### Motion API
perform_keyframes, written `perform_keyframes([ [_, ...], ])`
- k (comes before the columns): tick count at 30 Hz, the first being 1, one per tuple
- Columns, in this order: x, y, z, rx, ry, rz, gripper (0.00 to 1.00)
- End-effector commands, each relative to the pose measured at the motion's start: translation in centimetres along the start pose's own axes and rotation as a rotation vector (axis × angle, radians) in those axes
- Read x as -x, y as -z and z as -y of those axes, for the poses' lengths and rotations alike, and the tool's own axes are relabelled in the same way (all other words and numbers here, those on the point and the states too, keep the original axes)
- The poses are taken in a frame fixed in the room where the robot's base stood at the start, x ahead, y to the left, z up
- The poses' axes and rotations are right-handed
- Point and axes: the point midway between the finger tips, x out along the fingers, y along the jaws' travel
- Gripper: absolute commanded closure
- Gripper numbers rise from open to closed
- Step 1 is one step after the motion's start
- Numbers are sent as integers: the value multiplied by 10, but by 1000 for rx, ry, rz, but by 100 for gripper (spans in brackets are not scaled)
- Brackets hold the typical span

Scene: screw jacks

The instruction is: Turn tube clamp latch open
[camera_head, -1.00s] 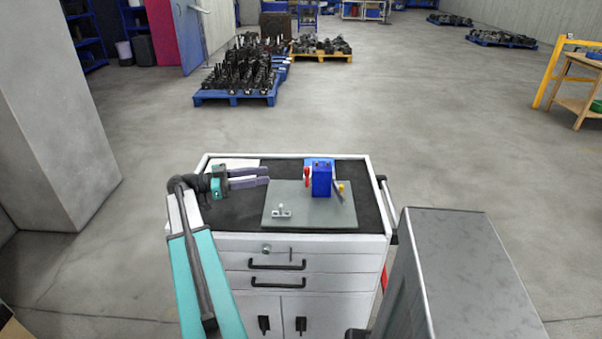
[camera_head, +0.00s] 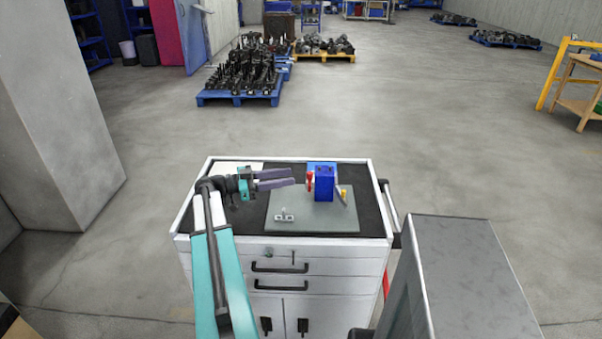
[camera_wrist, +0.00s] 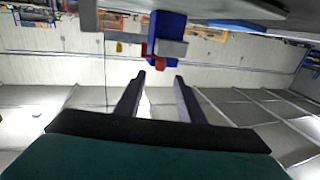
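A blue block-shaped device (camera_head: 324,184) stands upright on a grey plate (camera_head: 300,222) on top of the cart. A red latch handle (camera_head: 310,180) is at its left side, and a small yellow part (camera_head: 344,194) is at its right. My gripper (camera_head: 294,178) is open, its two purple fingers pointing right towards the red handle, a short gap away. In the wrist view, my gripper (camera_wrist: 160,76) has its fingers apart with nothing between them. The blue device (camera_wrist: 166,28) and its red part (camera_wrist: 150,49) lie just beyond the fingertips.
A small metal clamp piece (camera_head: 284,215) sits on the plate's front left. The white drawer cart (camera_head: 285,248) has a black top with a paper sheet (camera_head: 238,167) at back left. Pallets of dark parts (camera_head: 240,98) stand far behind on open floor.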

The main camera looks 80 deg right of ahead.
Motion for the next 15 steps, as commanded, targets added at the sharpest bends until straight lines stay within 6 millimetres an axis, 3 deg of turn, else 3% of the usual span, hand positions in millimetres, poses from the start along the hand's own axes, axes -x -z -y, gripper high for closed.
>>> perform_keyframes([
  [9,-44,2,0,-1,-1,-1,65],
  [15,-60,1,0,0,0,-1,65],
])
